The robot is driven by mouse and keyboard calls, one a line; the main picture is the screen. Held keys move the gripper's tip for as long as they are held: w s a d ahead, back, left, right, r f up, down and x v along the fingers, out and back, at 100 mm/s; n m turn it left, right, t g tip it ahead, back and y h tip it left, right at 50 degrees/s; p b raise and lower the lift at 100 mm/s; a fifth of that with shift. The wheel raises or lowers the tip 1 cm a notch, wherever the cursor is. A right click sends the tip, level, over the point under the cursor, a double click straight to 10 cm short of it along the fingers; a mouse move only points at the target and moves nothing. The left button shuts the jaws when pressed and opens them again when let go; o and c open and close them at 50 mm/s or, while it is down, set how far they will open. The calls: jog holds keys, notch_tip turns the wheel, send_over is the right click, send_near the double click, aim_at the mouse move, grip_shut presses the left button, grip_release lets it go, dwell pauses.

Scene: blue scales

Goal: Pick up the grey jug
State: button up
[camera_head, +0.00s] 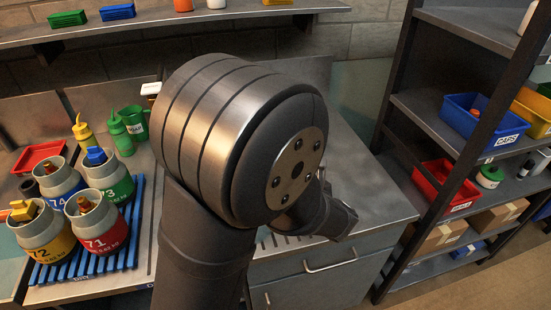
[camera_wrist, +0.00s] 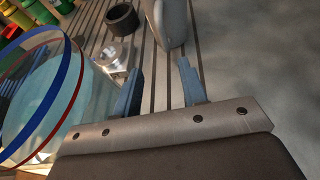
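A grey rounded object (camera_wrist: 172,22), likely the grey jug, shows in part at the top of the wrist view, cut off by the frame edge. It stands on a slatted surface. My gripper (camera_wrist: 159,68) is open, with its two blue-grey fingers apart and nothing between them. The grey object lies just beyond the fingertips, roughly in line with the gap; I cannot tell if they touch. In the head view I make out no grey jug, and my own arm covers the middle of the bench and hides the fingers.
In the wrist view, a clear vessel with blue and red rings (camera_wrist: 45,100) is close on the left. A black ring (camera_wrist: 121,18) and a shiny metal piece (camera_wrist: 112,55) lie nearby. Several numbered canisters (camera_head: 103,228) stand on a blue rack. A shelf rack (camera_head: 445,110) stands right.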

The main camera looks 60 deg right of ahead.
jog(key=x, duration=0.6)
jog(key=shift+w+d+f, duration=0.15)
jog(key=shift+w+f, duration=0.05)
jog(key=shift+w, duration=0.05)
jog(key=shift+s+d+x, duration=0.1)
jog(key=shift+x, duration=1.35)
jog(key=shift+s+d+x, duration=0.1)
jog(key=shift+x, duration=1.4)
jog(key=shift+f, duration=0.1)
grip_shut()
